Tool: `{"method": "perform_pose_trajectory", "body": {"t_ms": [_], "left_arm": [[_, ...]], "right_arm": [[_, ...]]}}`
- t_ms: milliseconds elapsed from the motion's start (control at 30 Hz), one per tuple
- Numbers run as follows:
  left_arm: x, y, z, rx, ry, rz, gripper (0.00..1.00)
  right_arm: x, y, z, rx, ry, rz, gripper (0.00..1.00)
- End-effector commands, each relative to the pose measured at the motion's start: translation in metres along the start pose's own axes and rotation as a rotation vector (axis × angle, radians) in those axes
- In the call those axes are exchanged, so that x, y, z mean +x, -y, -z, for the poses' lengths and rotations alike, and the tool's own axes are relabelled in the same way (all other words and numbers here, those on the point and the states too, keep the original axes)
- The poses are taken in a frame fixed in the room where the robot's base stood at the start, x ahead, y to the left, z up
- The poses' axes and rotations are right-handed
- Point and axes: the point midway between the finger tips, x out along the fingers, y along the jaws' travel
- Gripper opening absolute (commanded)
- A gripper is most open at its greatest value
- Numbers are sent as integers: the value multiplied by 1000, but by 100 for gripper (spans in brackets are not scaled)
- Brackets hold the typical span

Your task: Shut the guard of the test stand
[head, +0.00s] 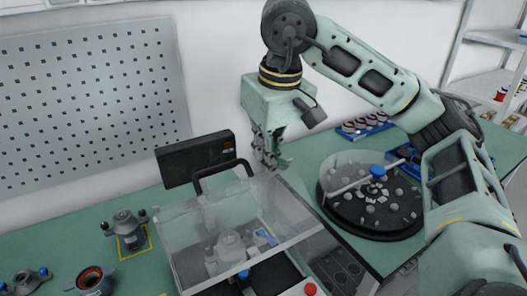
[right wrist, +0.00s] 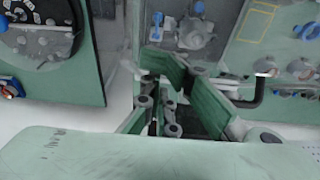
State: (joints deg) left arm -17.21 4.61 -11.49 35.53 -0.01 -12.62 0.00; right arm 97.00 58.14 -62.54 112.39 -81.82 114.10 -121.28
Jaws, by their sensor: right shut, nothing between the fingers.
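The test stand's guard (head: 185,243) is a clear box-like cover in the middle of the head view. A grey stator unit (head: 230,250) shows through it, and also in the right wrist view (right wrist: 187,32). A black bar handle (head: 243,163) rises at the guard's back edge; a black bar also shows in the right wrist view (right wrist: 245,102). I cannot tell how far the guard is swung. My right gripper (head: 271,163) is shut and empty, just right of the handle by the guard's back corner; contact is unclear. It also shows in the right wrist view (right wrist: 168,108). My left gripper is out of view.
A black display box (head: 194,158) stands behind the guard. A round dark feeder (head: 372,212) with loose parts is at its right. Another stator (head: 129,229) stands on the green bench at left. A red button (head: 310,289) is at the front.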

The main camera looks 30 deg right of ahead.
Motion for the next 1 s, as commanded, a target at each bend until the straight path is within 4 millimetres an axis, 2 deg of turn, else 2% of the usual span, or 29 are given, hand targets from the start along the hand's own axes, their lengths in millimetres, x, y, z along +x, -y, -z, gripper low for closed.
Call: {"method": "perform_pose_trajectory", "body": {"t_ms": [233,400,633,900,1000], "left_arm": [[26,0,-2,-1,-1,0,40],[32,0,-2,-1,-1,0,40],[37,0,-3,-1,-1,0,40],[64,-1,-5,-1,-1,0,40],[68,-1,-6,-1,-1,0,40]], "right_arm": [[21,0,-22,0,-1,0,0],[27,0,-37,0,-2,0,0],[32,0,-44,1,-1,0,0],[61,0,-66,0,-1,0,0],[66,0,-71,1,-2,1,0]]}}
